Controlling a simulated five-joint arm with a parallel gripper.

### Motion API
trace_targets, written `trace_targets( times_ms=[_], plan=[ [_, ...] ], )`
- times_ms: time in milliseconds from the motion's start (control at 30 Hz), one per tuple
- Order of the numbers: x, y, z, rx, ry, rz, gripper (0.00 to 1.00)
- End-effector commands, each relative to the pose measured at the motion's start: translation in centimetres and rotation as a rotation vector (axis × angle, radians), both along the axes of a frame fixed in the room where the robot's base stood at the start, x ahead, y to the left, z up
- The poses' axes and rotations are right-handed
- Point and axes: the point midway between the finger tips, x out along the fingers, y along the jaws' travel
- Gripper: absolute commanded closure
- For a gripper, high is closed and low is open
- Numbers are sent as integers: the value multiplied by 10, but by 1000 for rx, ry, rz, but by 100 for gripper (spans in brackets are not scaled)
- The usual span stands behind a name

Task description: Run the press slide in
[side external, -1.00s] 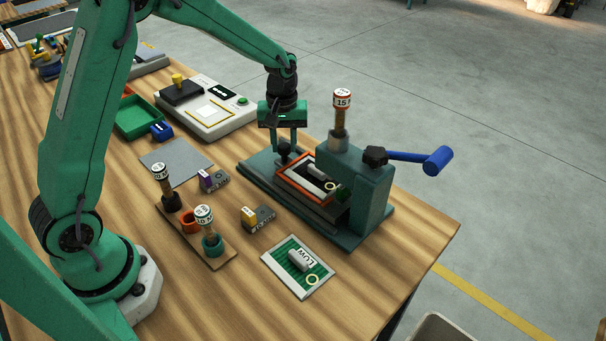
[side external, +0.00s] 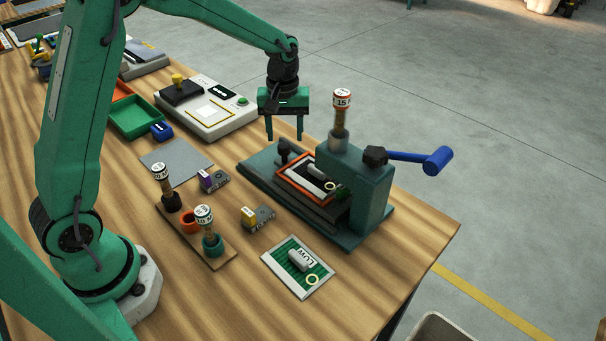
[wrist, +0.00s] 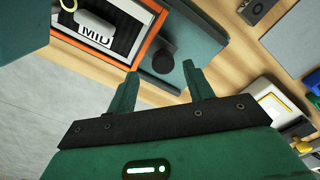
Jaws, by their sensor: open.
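The press (side external: 362,205) is a dark teal block with a blue-handled lever (side external: 420,158) at its right. Its slide (side external: 257,168) extends to the left and carries an orange-rimmed tray (side external: 283,172), whose far end lies at the press mouth. A black knob (side external: 284,147) stands upright on the slide's outer end; it also shows in the wrist view (wrist: 163,61). In the wrist view the orange rim (wrist: 152,32) surrounds a card marked MID (wrist: 100,38) with a grey cylinder. My gripper (side external: 285,138) is open and empty, its fingertips just above the knob, apart from it.
A LOW card (side external: 300,266) lies in front of the press. A white scale-like device (side external: 208,110) and green tray (side external: 135,118) stand behind. The table's right edge is close to the press.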

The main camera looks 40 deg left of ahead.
Motion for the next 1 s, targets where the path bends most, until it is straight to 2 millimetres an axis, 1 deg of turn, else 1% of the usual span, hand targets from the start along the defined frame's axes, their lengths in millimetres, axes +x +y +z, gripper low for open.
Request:
trace_targets(
  times_ms=[33, 100, 300, 467, 833, 1000],
  plan=[
    [1, 0, 9, 0, -4, 0, 48],
    [0, 0, 17, 0, -3, -1, 48],
    [1, -1, 37, 0, -3, -1, 48],
    [0, -1, 43, 0, -1, -1, 48],
    [-1, -1, 45, 0, -3, -4, 48],
    [-8, -2, 54, 1, -21, -28, 48]
  ],
)
